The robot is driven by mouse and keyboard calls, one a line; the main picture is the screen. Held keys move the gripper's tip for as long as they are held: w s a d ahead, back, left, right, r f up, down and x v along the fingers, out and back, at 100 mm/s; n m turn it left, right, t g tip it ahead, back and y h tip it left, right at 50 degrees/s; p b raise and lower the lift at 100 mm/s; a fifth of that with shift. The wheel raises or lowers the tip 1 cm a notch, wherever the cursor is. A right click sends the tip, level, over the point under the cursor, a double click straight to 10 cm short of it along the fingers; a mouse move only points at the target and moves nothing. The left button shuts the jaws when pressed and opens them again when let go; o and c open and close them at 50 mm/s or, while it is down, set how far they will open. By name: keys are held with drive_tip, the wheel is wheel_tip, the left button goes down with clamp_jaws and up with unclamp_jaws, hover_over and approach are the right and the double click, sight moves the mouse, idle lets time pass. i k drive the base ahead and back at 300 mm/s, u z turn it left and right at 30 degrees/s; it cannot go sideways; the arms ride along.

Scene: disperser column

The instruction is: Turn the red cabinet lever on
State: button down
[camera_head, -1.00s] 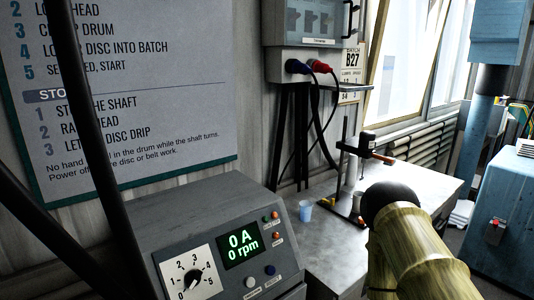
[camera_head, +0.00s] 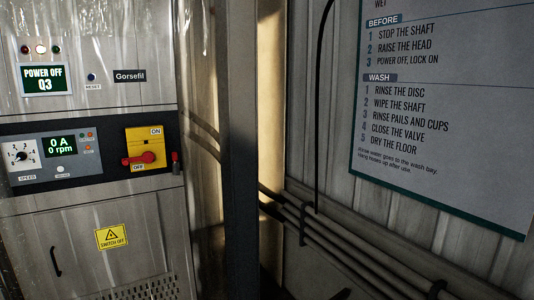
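The red cabinet lever (camera_head: 139,160) sits on a yellow plate (camera_head: 150,141) on the front of the grey cabinet at the left. The plate reads ON at its top and OFF at its bottom. A green display (camera_head: 44,79) above reads POWER OFF Q3. My gripper is not in view.
The cabinet (camera_head: 93,199) also carries a speed dial, a 0 A 0 rpm display and a black door handle (camera_head: 56,261). A dark post (camera_head: 240,150) stands right of it. Pipes (camera_head: 330,245) run along the wall, below a wash sign (camera_head: 448,110).

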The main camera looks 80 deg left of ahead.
sight(148, 157)
drive_tip(key=u, duration=4.75)
drive_tip(key=i, duration=1.7)
drive_tip(key=z, duration=0.25)
